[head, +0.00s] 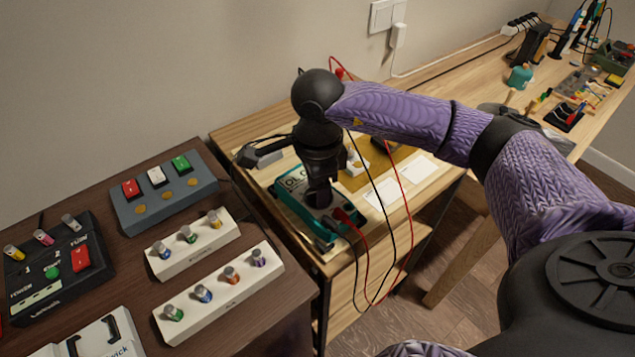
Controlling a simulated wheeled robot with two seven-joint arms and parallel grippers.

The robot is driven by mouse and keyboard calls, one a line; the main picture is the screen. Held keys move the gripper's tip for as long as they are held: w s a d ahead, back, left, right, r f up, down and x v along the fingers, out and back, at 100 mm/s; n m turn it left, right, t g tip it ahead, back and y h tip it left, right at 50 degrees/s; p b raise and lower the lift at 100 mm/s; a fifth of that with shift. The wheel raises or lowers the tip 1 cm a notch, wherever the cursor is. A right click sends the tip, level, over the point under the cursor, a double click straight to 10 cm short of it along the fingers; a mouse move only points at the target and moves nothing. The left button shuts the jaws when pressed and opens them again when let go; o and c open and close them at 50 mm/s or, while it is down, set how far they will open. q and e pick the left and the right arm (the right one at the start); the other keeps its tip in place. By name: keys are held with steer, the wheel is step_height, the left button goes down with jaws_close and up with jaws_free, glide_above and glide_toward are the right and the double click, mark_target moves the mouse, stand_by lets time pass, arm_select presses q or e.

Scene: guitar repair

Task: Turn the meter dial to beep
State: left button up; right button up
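The meter (291,198) is a teal-cased device lying face up on the light wooden table. Part of its pale display with dark characters shows to the left of my gripper. My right gripper (319,198) points straight down over the middle of the meter, where the dial would be. The gripper covers the dial, so I cannot see its position or whether the fingers touch it. The fingertips blend into one dark shape. A red probe plug (341,214) sits at the meter's lower right end. My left gripper is not in view.
Red and black leads (402,185) hang over the table's front edge beside the meter. White cards (416,170) lie to its right. On the dark table at left are a grey button box (161,208), white knob strips (190,245) and a black pedal (58,262).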

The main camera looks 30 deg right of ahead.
steer(key=shift+r, duration=0.1)
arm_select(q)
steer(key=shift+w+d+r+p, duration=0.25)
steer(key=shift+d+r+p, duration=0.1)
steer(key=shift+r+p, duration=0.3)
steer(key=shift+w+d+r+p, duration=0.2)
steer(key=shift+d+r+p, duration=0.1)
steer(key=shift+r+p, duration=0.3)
arm_select(e)
step_height(320, 180, up, 10)
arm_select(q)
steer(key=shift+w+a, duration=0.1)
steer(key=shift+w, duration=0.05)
